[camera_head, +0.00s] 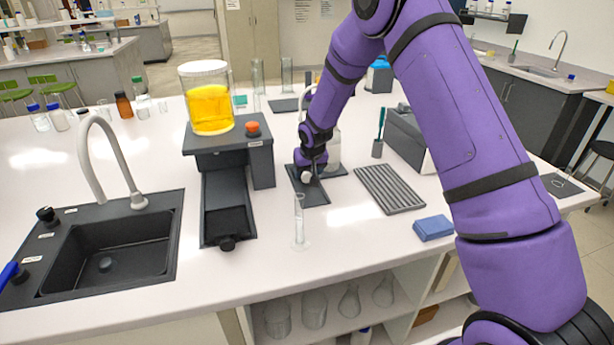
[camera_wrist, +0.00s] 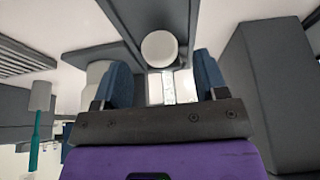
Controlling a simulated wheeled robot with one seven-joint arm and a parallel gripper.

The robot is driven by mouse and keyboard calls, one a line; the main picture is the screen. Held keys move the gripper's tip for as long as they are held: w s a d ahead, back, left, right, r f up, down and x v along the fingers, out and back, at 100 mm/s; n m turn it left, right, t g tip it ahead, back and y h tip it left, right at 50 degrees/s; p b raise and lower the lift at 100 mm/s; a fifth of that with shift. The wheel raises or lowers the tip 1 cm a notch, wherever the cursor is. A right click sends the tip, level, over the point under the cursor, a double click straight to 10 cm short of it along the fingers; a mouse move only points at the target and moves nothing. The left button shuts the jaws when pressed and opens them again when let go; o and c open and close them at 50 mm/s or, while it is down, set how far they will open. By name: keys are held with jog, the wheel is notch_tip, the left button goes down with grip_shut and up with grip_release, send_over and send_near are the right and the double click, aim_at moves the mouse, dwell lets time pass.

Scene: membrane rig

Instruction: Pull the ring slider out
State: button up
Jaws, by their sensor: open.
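My gripper (camera_head: 308,168) reaches down over a small dark plate right of the membrane rig (camera_head: 228,150). In the wrist view its two blue fingers (camera_wrist: 164,80) are apart, with a white round-ended piece (camera_wrist: 160,48) just beyond the gap between them. The head view also shows this white piece low at the gripper (camera_head: 306,177). I cannot tell whether it touches a finger. The rig carries a jar of yellow liquid (camera_head: 210,107). No ring is clearly visible, so I cannot tell which part is the ring slider.
A clear cylinder (camera_head: 299,228) stands in front of the gripper. A ribbed grey rack (camera_head: 389,189), a blue block (camera_head: 433,228), a grey box (camera_head: 408,140) and a teal brush in a holder (camera_head: 377,148) are to the right. A sink (camera_head: 150,241) is at the left.

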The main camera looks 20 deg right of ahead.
aim_at(307, 174)
jog(key=shift+x, duration=1.6)
grip_shut()
